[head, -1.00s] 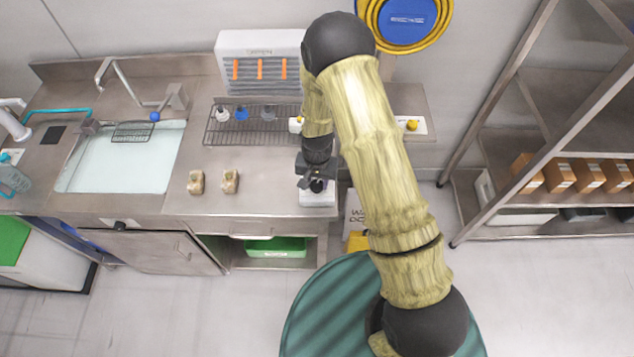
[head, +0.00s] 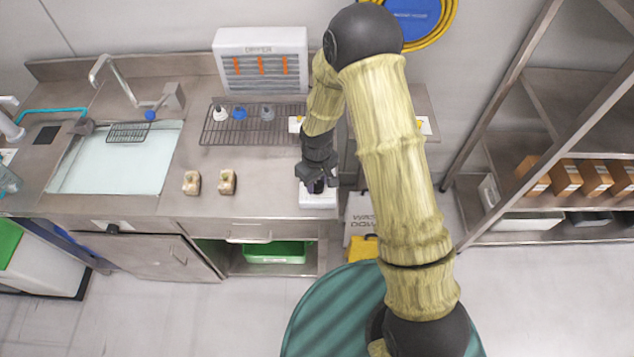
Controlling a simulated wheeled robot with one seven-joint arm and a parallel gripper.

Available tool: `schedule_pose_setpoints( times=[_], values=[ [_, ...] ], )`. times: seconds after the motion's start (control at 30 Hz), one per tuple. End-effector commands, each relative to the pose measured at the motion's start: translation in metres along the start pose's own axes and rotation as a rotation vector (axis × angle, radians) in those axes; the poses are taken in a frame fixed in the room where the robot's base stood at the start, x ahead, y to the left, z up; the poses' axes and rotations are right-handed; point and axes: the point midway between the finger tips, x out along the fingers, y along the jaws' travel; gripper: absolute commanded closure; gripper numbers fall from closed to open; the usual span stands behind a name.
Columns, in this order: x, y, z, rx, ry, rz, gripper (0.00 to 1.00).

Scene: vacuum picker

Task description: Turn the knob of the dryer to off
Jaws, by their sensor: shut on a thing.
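The dryer (head: 262,62) is a white box with a grey slatted front and orange strips, standing at the back of the counter. A small white box (head: 318,201) sits at the counter's front edge, with a dark knob (head: 316,187) on top. My gripper (head: 317,182) points down over this box and is shut on the dark knob. The fingers hide most of the knob, so its pointing direction cannot be told. No cable or link between the white box and the dryer shows.
A wire rack (head: 250,126) with several small nozzle-like parts lies before the dryer. Two beige blocks (head: 227,182) stand on the counter left of my gripper. A sink (head: 115,160) is at the left. A metal shelf (head: 560,130) with boxes stands at the right.

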Motion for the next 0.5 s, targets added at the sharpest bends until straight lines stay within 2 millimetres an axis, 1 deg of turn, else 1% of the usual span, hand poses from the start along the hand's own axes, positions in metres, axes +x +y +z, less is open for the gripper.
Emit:
schedule_pose_setpoints(
  times=[0.2,0.5],
  values=[
    [-0.0008,0.0007,-0.0009,-0.078,0.003,0.001,0.89],
    [-0.0012,0.0003,-0.0010,-0.101,0.003,0.001,0.89]
  ],
)
